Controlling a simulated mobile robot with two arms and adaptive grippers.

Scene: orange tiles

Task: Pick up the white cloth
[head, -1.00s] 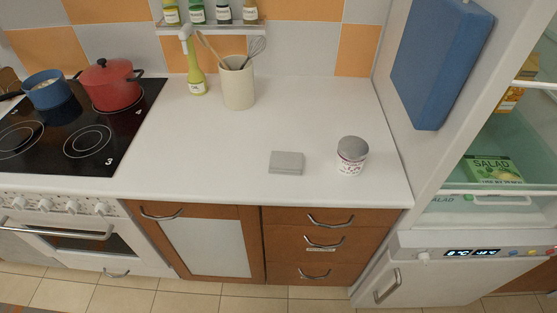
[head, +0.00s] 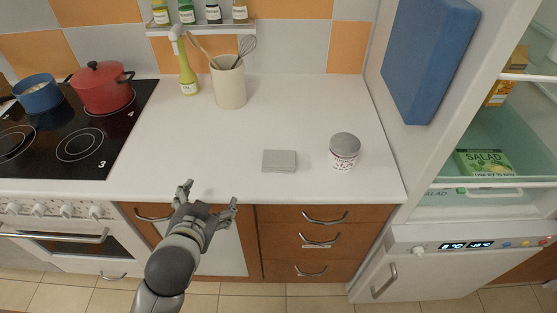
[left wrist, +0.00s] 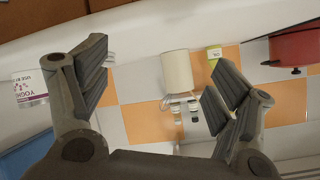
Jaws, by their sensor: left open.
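The white cloth (head: 279,160) looks like a small, light grey folded square. It lies flat on the white countertop near its front edge in the head view. My left gripper (head: 210,193) is in front of the counter's front edge, left of the cloth and nearer to me. Its fingers are spread wide with nothing between them. In the left wrist view the open fingers (left wrist: 155,85) frame the counter and the tiled wall, seen upside down. I cannot make out the cloth in that view. My right gripper is not in view.
A yoghurt tub (head: 343,152) stands just right of the cloth. A utensil crock (head: 230,88) and a yellow-green bottle (head: 188,78) stand at the back. A red pot (head: 101,89) and a blue pot (head: 38,95) are on the hob. The open fridge (head: 470,205) is at right. The middle countertop (head: 170,140) is clear.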

